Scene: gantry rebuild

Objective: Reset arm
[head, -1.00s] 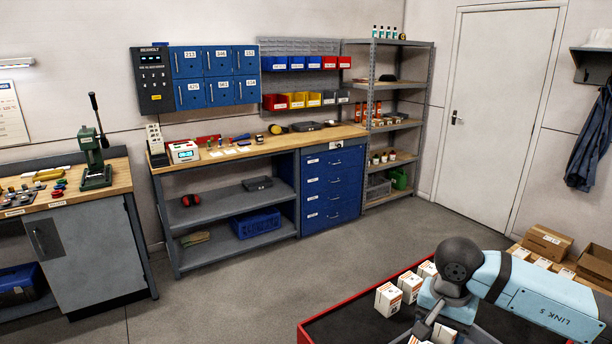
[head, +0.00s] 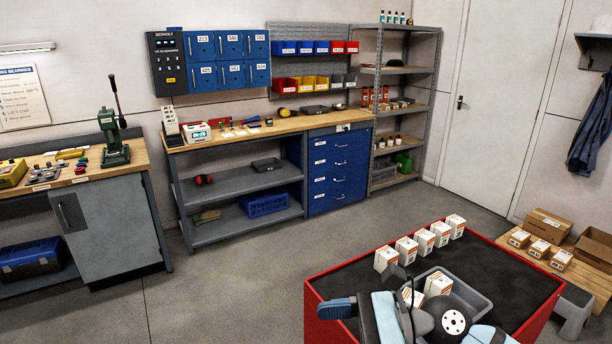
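My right arm's light blue links and dark round joints show at the bottom of the head view, over the front of a red-edged cart (head: 530,318) with a dark top. The wrist end (head: 408,292) is dark and partly overlaps a grey tray (head: 474,297). The gripper fingers are too small and overlapped to tell open from shut. White boxes with orange marks (head: 438,284) lie in the tray, partly hidden by the arm. A row of several similar boxes (head: 425,241) stands along the cart's back left. My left gripper is not in view.
A wooden bench (head: 265,130) with blue drawers (head: 337,170) and a grey shelf rack (head: 408,118) stand along the back wall. Cardboard boxes (head: 548,225) sit on a low wooden stand at the right. The grey floor (head: 240,270) left of the cart is clear.

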